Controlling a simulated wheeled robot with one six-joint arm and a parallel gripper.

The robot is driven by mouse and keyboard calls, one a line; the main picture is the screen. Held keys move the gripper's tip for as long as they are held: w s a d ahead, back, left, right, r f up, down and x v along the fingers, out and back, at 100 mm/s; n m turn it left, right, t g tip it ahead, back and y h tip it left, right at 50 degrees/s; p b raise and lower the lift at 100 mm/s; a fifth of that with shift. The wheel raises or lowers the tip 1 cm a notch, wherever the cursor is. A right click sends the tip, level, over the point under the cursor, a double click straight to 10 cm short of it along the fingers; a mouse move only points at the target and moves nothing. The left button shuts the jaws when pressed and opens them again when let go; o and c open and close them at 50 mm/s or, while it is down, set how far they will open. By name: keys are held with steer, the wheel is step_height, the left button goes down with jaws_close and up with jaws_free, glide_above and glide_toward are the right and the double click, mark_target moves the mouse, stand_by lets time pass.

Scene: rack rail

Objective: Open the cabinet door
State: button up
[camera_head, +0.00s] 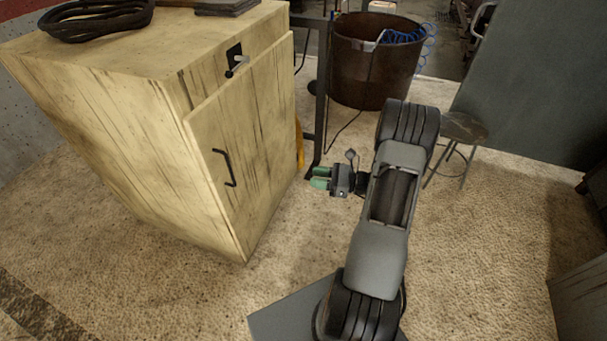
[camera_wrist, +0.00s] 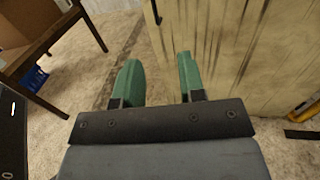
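A light wooden cabinet (camera_head: 120,130) stands at the left in the head view. A metal latch or knob (camera_head: 237,64) on a black plate sits above the door. My gripper (camera_head: 318,177) is to the right of the door, apart from it, with its green fingers pointing left. In the wrist view the two green fingers (camera_wrist: 160,82) are spread with nothing between them. The door face (camera_wrist: 240,50) shows beyond them, and part of a dark handle (camera_wrist: 156,12) shows at the top.
Coiled black cable (camera_head: 98,18) lies on the cabinet top. A rusty drum (camera_head: 372,60) and a stool (camera_head: 462,135) stand behind my arm. A yellow object (camera_head: 299,142) is beside the cabinet. A wooden table (camera_wrist: 45,50) shows in the wrist view. Floor before the door is clear.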

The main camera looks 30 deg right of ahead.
steer(key=shift+x, duration=2.3)
jaws_close()
steer(key=c, duration=0.7)
jaws_free()
jaws_free()
steer(key=shift+d, duration=0.1)
steer(key=b+v, duration=0.1)
steer(key=v, duration=1.2)
steer(key=shift+s+d, duration=0.25)
steer(key=shift+s, duration=0.1)
